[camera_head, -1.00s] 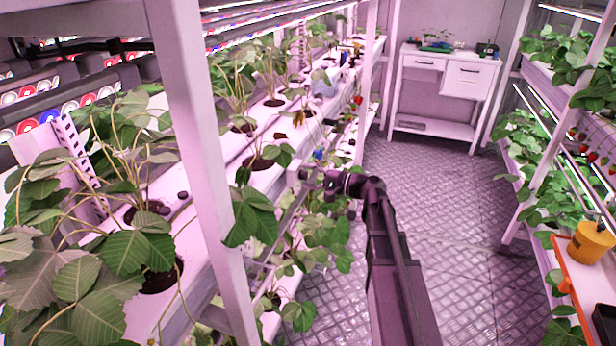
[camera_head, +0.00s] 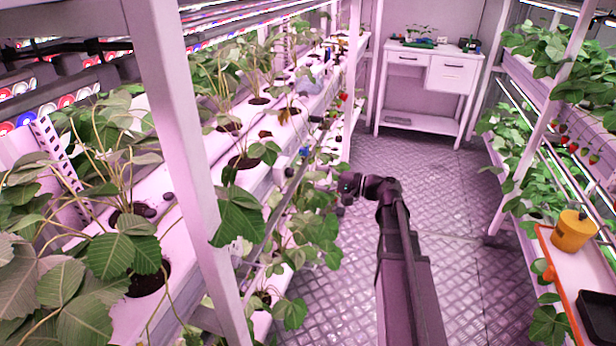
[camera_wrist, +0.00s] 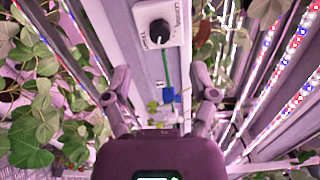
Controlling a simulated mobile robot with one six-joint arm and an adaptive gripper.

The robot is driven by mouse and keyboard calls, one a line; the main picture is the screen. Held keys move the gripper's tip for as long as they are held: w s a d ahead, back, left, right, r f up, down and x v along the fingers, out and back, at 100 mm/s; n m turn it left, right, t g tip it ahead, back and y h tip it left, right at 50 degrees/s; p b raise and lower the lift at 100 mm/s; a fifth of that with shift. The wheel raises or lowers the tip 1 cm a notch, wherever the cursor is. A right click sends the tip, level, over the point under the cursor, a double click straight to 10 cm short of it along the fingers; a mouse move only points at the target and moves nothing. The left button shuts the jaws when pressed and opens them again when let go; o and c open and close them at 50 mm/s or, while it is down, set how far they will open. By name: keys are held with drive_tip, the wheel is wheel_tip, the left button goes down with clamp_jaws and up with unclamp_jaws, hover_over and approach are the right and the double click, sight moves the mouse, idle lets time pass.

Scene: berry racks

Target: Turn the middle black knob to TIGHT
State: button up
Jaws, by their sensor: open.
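In the wrist view a black knob (camera_wrist: 159,31) sits on a white plate (camera_wrist: 178,12) with small lettering on both sides. The lettering is too small to read surely, and so is the knob's setting. Whether this is the middle knob cannot be told from this view. My gripper (camera_wrist: 163,84) is open and empty, its two fingers spread wide. The knob lies beyond the fingertips, apart from them. In the head view my gripper (camera_head: 346,188) is beside the left rack, on the aisle side; no knob can be made out clearly there.
A green line and a blue part (camera_wrist: 168,95) hang below the plate. Leafy plants (camera_head: 240,215) spill over the left rack's edge, close to my arm. A white rack post (camera_head: 185,140) stands in front. The aisle floor (camera_head: 430,170) is clear. A yellow container (camera_head: 573,231) stands at right.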

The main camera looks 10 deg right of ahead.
drive_tip(key=shift+v, duration=2.1)
drive_tip(key=s+a+f+n+g+h, duration=0.3)
drive_tip(key=s+a+f+g+h, duration=0.2)
drive_tip(key=a+f, duration=0.4)
drive_tip(key=s+d+f+n+g+h, duration=0.2)
drive_tip(key=s+f+n+g+h, duration=0.2)
drive_tip(key=s+f+h, duration=0.65)
wheel_tip(320, 180, up, 15)
drive_tip(key=p, duration=1.4)
drive_tip(key=shift+w+r+p, duration=0.2)
drive_tip(key=shift+w+p, duration=0.1)
